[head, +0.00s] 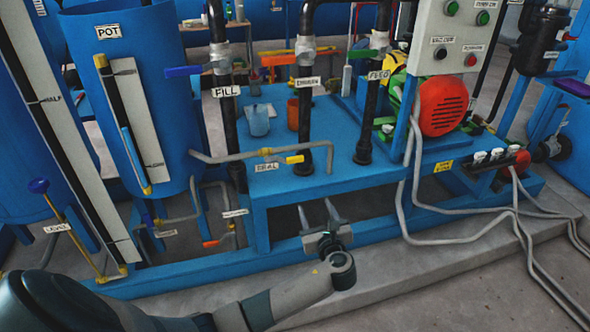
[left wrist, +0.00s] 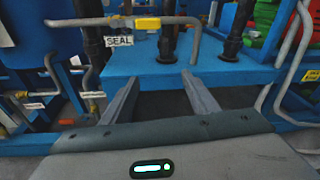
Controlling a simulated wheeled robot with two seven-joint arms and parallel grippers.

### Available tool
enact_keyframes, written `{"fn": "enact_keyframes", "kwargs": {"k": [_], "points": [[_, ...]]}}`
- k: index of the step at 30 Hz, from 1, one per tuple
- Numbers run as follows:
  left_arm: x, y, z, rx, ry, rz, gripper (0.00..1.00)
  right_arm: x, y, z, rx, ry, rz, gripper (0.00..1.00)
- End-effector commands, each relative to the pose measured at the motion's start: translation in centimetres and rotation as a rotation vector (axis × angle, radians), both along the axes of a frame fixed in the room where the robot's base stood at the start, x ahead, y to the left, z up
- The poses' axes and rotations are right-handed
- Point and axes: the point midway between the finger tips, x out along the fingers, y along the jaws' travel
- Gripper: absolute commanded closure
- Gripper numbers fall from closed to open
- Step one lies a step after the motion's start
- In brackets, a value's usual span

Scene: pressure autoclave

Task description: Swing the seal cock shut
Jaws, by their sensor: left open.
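The seal cock shows in the head view as a short lever with a yellow grip (head: 295,159) on a grey pipe, above the SEAL label (head: 266,167) on the blue bench. Its grip lies roughly along the pipe, pointing right. In the left wrist view the yellow grip (left wrist: 147,23) is near the top, with the SEAL label (left wrist: 118,41) below left. My left gripper (head: 317,206) is open and empty, in front of the bench and below the cock. Its two fingers (left wrist: 160,76) point towards the bench, apart from the cock. My right gripper is not in view.
Black vertical pipes (head: 304,120) rise behind the cock, with coloured levers above. A blue pot tank (head: 170,110) stands left. A red motor cover (head: 443,105) and grey hoses (head: 455,206) are at right.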

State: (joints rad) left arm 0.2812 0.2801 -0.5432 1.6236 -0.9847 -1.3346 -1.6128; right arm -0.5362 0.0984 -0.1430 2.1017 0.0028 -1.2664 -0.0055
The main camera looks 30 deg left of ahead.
Motion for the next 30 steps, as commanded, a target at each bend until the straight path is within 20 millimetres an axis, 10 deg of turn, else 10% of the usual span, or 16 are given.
{"fn": "enact_keyframes", "kwargs": {"k": [7,30], "points": [[0.0,1.3,6.4,0.213,-0.001,0.085,0.45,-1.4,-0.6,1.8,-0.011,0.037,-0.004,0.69],[1.7,3.6,6.7,0.222,0.002,0.093,0.45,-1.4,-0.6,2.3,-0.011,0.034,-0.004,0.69]]}}
